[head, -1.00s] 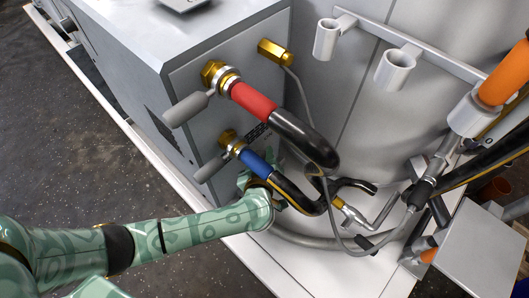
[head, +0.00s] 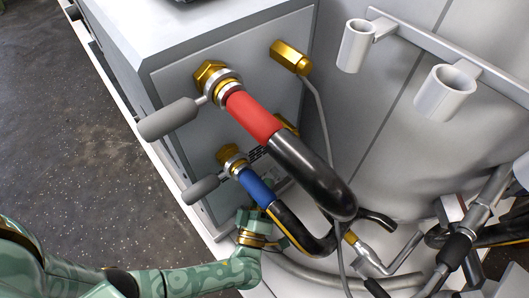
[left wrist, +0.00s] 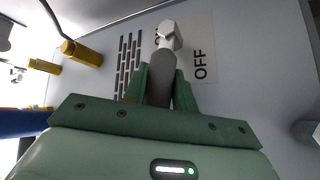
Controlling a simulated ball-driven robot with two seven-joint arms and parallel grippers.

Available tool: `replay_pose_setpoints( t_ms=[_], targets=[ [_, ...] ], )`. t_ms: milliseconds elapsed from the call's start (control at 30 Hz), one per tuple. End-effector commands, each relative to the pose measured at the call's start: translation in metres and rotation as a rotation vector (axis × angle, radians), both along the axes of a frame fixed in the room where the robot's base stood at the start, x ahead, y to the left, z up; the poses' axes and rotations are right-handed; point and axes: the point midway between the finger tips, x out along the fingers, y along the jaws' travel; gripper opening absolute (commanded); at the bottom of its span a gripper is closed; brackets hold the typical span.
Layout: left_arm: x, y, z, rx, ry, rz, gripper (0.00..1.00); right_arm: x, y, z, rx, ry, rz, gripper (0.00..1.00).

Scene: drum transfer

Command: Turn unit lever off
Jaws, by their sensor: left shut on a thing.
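The unit lever (left wrist: 161,75) shows in the left wrist view, with a dark grey grip and a pale metal head at its upper end. It is mounted on a grey panel beside a label (left wrist: 199,62) on which OFF can be read; the label's other word is partly hidden behind the lever. My left gripper (left wrist: 160,85) has its green fingers closed on both sides of the grey grip. In the head view my left gripper (head: 258,228) is low beside the blue-sleeved hose (head: 257,187). The lever cannot be made out there. My right gripper is not in view.
In the head view, a red-sleeved hose (head: 252,116) and two grey valve handles, upper (head: 168,119) and lower (head: 201,189), stick out above my gripper. A brass fitting (head: 290,57) sits on the panel. Pipes crowd the lower right; open floor (head: 60,130) lies left.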

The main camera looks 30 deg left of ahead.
Motion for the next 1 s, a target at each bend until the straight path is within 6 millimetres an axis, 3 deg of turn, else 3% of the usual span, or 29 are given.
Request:
replay_pose_setpoints(
  t_ms=[333, 833, 867, 900, 933, 1000],
  targets=[
    [-0.0021, 0.0000, -0.0103, -0.041, -0.107, 0.001, 0.00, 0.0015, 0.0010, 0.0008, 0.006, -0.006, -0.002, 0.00],
    [-0.0024, 0.0003, -0.0113, -0.046, -0.124, 0.002, 0.00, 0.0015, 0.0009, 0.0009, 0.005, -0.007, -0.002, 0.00],
    [-0.0024, 0.0003, -0.0113, -0.047, -0.123, 0.003, 0.33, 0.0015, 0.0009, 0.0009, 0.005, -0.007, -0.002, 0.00],
    [-0.0024, 0.0003, -0.0113, -0.047, -0.123, 0.003, 0.44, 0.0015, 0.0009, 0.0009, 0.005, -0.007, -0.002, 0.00],
    [-0.0023, 0.0003, -0.0112, -0.046, -0.124, 0.002, 0.49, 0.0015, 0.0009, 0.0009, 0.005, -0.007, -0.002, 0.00],
    [-0.0019, 0.0003, -0.0107, -0.046, -0.125, 0.002, 0.49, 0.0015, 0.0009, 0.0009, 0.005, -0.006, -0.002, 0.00]
  ],
)
